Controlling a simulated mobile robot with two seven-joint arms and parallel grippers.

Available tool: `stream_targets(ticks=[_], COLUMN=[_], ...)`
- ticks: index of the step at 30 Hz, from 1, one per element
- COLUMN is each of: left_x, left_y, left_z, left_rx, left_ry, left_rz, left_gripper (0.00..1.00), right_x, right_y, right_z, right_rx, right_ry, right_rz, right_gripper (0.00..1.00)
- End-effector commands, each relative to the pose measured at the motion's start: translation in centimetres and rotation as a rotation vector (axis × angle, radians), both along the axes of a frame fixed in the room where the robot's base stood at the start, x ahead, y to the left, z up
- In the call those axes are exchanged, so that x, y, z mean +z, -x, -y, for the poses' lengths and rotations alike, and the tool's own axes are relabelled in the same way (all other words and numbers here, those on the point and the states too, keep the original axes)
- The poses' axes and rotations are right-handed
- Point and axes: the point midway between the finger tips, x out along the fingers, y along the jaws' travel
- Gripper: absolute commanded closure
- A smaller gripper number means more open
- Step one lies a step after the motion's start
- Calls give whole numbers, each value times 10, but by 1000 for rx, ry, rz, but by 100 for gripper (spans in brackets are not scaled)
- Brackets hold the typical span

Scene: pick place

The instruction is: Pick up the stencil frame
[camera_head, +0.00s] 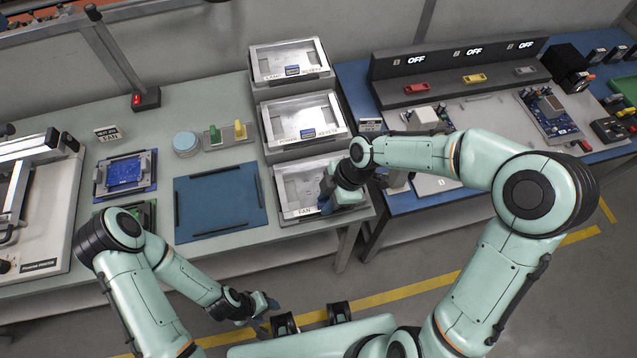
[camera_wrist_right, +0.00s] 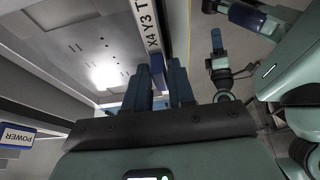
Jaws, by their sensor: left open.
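Several grey stencil frames with pale sheets stand in a column of trays at the table's right end. The front stencil frame (camera_head: 300,182) carries a FAN label; the middle frame (camera_head: 303,118) and back frame (camera_head: 289,60) lie behind it. My right gripper (camera_head: 326,196) is at the front frame's right front side and hides part of it. In the right wrist view its two blue fingers (camera_wrist_right: 160,82) are apart, close to a white labelled rim (camera_wrist_right: 148,35); contact is unclear. My left gripper (camera_head: 268,306) is open and empty, low in front of the table.
A blue mat (camera_head: 220,203), a blue board (camera_head: 124,174), a round pale container (camera_head: 185,143) and a stencil printer (camera_head: 38,215) are on the left table. A blue bench (camera_head: 420,200) with boards stands right, past a narrow gap. The floor in front is free.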

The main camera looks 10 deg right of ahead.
Motion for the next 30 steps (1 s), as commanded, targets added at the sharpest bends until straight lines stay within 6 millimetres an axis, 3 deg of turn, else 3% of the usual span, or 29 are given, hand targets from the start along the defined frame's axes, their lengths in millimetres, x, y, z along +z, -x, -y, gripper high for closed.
stream_targets(ticks=[1,2,12,17,23,30], left_x=[0,0,0,2,6,13], left_y=[0,0,0,-1,-3,-8], left_z=[0,0,0,0,0,0], left_rx=[0,0,0,0,0,0], left_ry=[0,0,0,0,0,0], left_rz=[0,0,0,1,4,9], left_gripper=[44,44,44,44,44,44], right_x=[0,0,2,12,44,105], right_y=[0,0,-1,-2,-2,-2], right_z=[0,0,0,0,0,0], right_rx=[0,0,0,-1,0,-1], right_ry=[0,0,0,1,1,0], right_rz=[0,0,2,6,9,12], right_gripper=[93,100,100,100,100,100])
